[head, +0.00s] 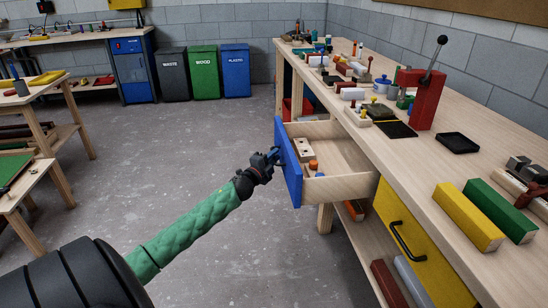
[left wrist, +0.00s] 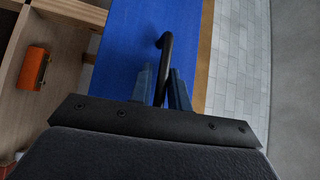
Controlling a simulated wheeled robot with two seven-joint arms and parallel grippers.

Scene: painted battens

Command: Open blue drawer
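The blue drawer (head: 289,168) stands pulled out from under the long workbench, with its blue front facing left and its wooden box open on top. My left gripper (head: 273,156) is at the outer face of the blue front. In the left wrist view the blue front (left wrist: 125,45) fills the upper middle. The drawer's black bar handle (left wrist: 166,45) runs down between the two fingers of my left gripper (left wrist: 161,82), which are close on either side of it. The handle is mostly hidden by the gripper in the head view. My right gripper is not in view.
A wooden block with holes (head: 303,150) and small orange and blue items lie inside the drawer. A yellow drawer (head: 410,245) with a black handle is shut nearer me. The workbench top (head: 400,155) is crowded. The grey floor (head: 200,130) left of the drawer is clear.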

